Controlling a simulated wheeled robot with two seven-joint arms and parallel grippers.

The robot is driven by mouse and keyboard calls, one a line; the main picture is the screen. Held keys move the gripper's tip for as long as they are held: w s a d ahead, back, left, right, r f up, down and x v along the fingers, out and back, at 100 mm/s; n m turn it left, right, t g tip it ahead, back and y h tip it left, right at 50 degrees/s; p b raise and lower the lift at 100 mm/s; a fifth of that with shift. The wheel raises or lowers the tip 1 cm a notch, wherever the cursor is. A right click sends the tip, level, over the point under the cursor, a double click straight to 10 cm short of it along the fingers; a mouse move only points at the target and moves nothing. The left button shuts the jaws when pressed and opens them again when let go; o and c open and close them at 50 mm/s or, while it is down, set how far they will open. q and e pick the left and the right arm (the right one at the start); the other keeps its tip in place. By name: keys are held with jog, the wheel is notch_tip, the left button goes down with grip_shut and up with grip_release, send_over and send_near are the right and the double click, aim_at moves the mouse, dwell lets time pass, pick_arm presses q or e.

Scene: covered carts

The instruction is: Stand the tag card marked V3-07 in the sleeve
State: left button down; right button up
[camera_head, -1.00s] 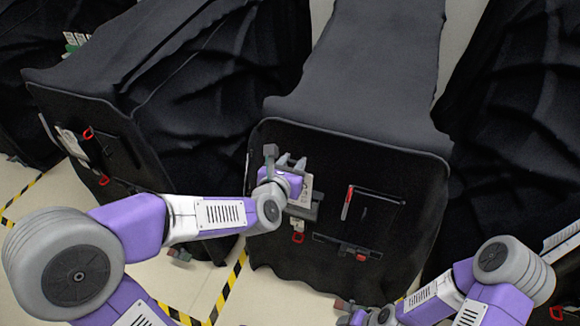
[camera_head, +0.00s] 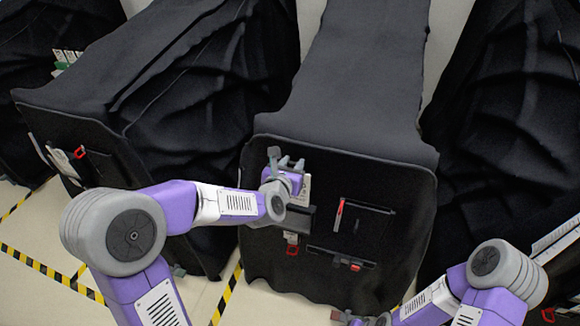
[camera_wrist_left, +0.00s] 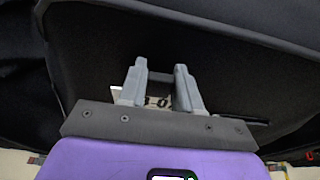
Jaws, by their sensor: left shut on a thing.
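My left gripper (camera_head: 286,160) is in front of the middle cart's black back panel, at its upper left. It is shut on a pale tag card (camera_head: 305,192), which shows beside and below the purple wrist. In the left wrist view the card (camera_wrist_left: 155,101) shows between the two grey fingers (camera_wrist_left: 160,80), with dark marks too small to read in full. A grey holder (camera_head: 305,212), seemingly the sleeve, is just below the card; I cannot tell whether the card's lower edge is inside it. My right gripper (camera_head: 358,318) is partly cut off at the bottom edge.
The same panel carries a black pocket with a red marker (camera_head: 339,215), a ledge with a red clip (camera_head: 355,267) and a small red-ended tag (camera_head: 292,243). Other covered carts (camera_head: 80,165) stand to both sides. Yellow-black tape (camera_head: 45,268) marks the floor.

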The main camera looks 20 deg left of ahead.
pick_arm(q)
jog(key=shift+f+b, duration=0.7)
jog(key=shift+f, duration=0.75)
notch_tip(320, 180, down, 8)
jog(key=b, duration=0.9)
jog(key=shift+r+b, duration=0.25)
jog(key=shift+b, duration=0.1)
jog(key=shift+f, duration=0.15)
jog(key=shift+f+b, duration=1)
jog(key=shift+b, duration=0.5)
jog(key=c, duration=0.7)
grip_release()
jog(key=shift+s+r, duration=0.1)
jog(key=shift+s, duration=0.1)
jog(key=v, duration=0.7)
jog(key=shift+s, duration=0.15)
